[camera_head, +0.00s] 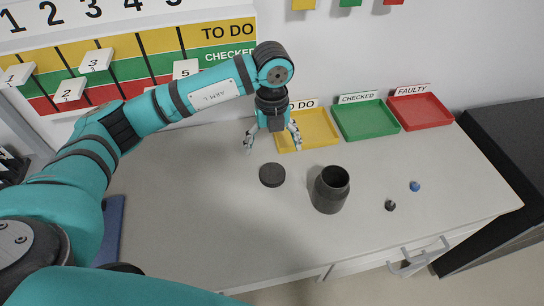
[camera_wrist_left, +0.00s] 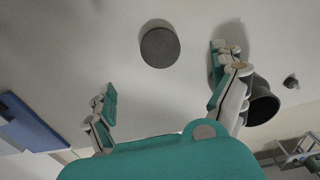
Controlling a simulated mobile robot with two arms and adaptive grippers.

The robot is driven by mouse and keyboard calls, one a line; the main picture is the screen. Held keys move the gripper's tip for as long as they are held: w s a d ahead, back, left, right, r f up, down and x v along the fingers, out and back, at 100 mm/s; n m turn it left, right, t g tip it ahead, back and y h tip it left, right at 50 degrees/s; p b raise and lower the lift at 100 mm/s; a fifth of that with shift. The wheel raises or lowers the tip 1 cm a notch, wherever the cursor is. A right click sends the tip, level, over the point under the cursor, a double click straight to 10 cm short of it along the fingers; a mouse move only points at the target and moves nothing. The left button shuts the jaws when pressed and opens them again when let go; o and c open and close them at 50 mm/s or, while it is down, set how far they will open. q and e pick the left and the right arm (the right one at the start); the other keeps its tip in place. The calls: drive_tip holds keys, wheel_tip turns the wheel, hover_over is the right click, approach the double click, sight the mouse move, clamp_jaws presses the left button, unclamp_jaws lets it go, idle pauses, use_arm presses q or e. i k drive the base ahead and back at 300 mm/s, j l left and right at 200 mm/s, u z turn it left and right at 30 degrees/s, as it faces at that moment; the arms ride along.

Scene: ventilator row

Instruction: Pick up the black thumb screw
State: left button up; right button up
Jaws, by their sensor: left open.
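The black thumb screw (camera_head: 390,205) is a small dark knob on the table, right of the dark open cylinder. It also shows in the left wrist view (camera_wrist_left: 291,82) at the right edge, past the cylinder. My left gripper (camera_head: 271,141) is open and empty above the back of the table, in front of the yellow tray. It is well to the left of and behind the screw. In the left wrist view its two fingers (camera_wrist_left: 168,101) are spread apart, with nothing between the tips. My right gripper is in neither view.
A dark open cylinder (camera_head: 329,190) and a flat dark disc (camera_head: 272,175) stand between gripper and screw. A blue knob (camera_head: 415,186) lies behind and right of the screw. Yellow (camera_head: 308,143), green (camera_head: 366,133) and red (camera_head: 420,123) trays line the back. The left table area is clear.

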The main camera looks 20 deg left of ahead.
sight(390, 206)
drive_tip(key=k, duration=1.5)
